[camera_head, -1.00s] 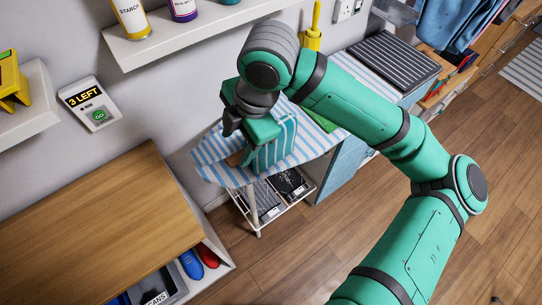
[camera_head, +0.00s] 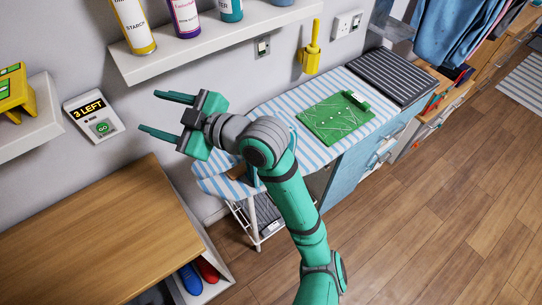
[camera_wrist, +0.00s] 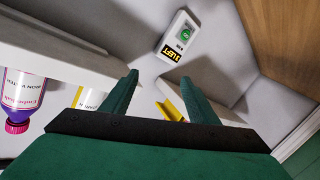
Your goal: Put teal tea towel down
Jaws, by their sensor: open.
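My gripper (camera_head: 151,112) is open in the head view, its two fingers apart and pointing left with nothing between them. It is raised beside the wall, left of the striped ironing board (camera_head: 285,110). In the wrist view its open fingers (camera_wrist: 158,78) also hold nothing. The teal tea towel cannot be made out clearly now. My arm covers the part of the board where teal striped cloth showed earlier, so I cannot tell how it lies.
A wall shelf (camera_head: 215,45) with several bottles is above my gripper. A "3 LEFT" box (camera_head: 94,116) is on the wall to its left. A green board (camera_head: 337,118) lies on the ironing board. The wooden top (camera_head: 90,235) at lower left is clear.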

